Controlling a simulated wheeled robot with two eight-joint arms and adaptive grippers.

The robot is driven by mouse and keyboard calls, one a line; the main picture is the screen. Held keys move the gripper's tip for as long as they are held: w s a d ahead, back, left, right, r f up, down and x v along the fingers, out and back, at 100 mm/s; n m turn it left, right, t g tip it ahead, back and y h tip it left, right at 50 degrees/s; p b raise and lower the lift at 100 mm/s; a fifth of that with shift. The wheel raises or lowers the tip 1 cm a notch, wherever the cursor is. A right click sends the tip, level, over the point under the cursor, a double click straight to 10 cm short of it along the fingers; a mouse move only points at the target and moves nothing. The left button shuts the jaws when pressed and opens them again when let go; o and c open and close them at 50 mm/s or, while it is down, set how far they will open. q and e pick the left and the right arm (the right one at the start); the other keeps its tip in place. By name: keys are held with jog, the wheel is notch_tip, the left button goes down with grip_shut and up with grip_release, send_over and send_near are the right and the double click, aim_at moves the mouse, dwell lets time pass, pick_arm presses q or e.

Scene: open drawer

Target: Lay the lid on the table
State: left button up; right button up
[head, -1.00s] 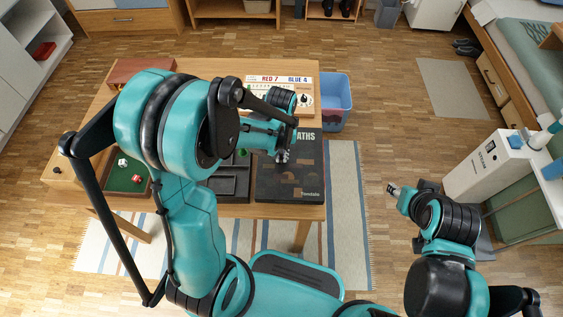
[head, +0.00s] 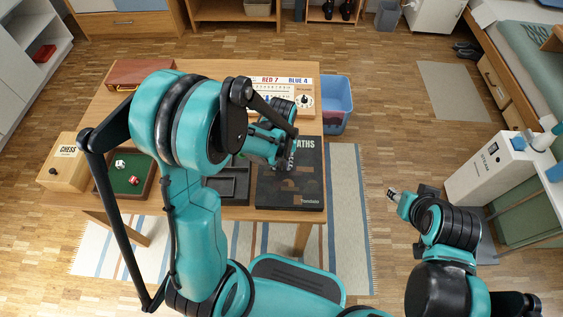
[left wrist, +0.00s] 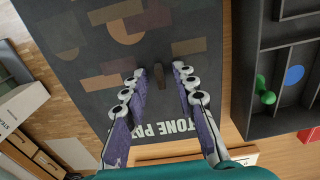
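The dark lid (head: 290,190), printed with brown and grey stone shapes and partly covered lettering, lies flat on the wooden table at its front right corner. It fills the middle of the left wrist view (left wrist: 95,75). My left gripper (head: 284,166) is over the far part of the lid. In the left wrist view its two fingers (left wrist: 160,85) stand apart with nothing gripped between them, over the lettering. I cannot tell whether the fingertips touch the lid. My right gripper (head: 392,193) is off to the right of the table, over the floor, too small to read.
The black compartment tray (head: 228,187) lies left of the lid, holding green and blue pieces (left wrist: 294,75). A green dice tray (head: 128,178), a chess box (head: 65,165) and a scoreboard (head: 268,95) are also on the table (head: 215,70). A blue bin (head: 336,100) stands to the right.

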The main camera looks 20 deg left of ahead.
pick_arm(q)
notch_tip(320, 180, up, 12)
jog(key=r+p, duration=0.1)
jog(key=p, duration=0.4)
jog(key=s+a+r+m+t, duration=0.1)
jog(key=s+r+m+t, duration=0.2)
jog(key=s+r+t, duration=0.4)
jog(key=shift+a+v, duration=0.4)
jog(key=shift+v, duration=1.5)
jog(key=shift+s+f, duration=0.15)
